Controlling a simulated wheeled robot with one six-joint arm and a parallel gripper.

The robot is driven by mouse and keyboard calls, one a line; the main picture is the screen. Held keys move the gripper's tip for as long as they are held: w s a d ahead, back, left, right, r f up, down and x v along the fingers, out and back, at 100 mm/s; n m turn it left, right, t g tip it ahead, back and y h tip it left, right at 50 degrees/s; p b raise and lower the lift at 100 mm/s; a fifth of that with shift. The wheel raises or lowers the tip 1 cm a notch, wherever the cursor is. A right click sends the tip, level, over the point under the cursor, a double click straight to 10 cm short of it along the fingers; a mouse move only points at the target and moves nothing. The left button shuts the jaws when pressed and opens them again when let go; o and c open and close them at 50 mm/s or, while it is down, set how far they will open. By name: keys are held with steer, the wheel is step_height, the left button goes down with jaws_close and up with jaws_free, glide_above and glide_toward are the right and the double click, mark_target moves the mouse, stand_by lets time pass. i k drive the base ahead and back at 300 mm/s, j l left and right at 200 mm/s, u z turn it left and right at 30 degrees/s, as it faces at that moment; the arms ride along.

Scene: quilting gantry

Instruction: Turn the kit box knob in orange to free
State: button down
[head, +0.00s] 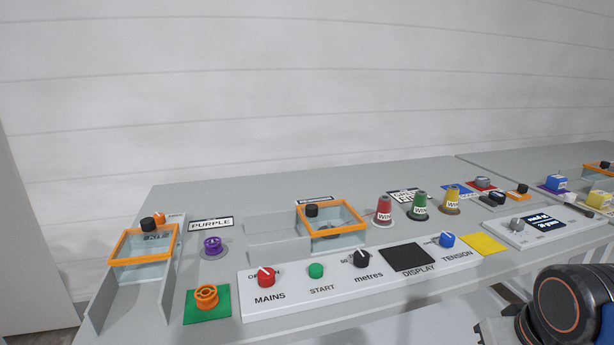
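A clear box with an orange-framed lid (143,257) stands at the left of the table, with a partly hidden label that seems to read KIT. A black knob (148,224) sits at its back edge, and a small orange part (159,217) shows just behind it. I cannot read the knob's setting. A second orange-framed box (331,235) with a black knob (312,210) stands near the middle; its label is too small to read. My arm shows at the lower right, far from both boxes. My gripper is not in view.
A white control panel (243,298) with knobs and a green button runs along the front. Red, green and yellow cones (452,200) stand behind the panel. The back left tabletop is clear.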

mark_target(159, 217)
steer(key=u, duration=1.45)
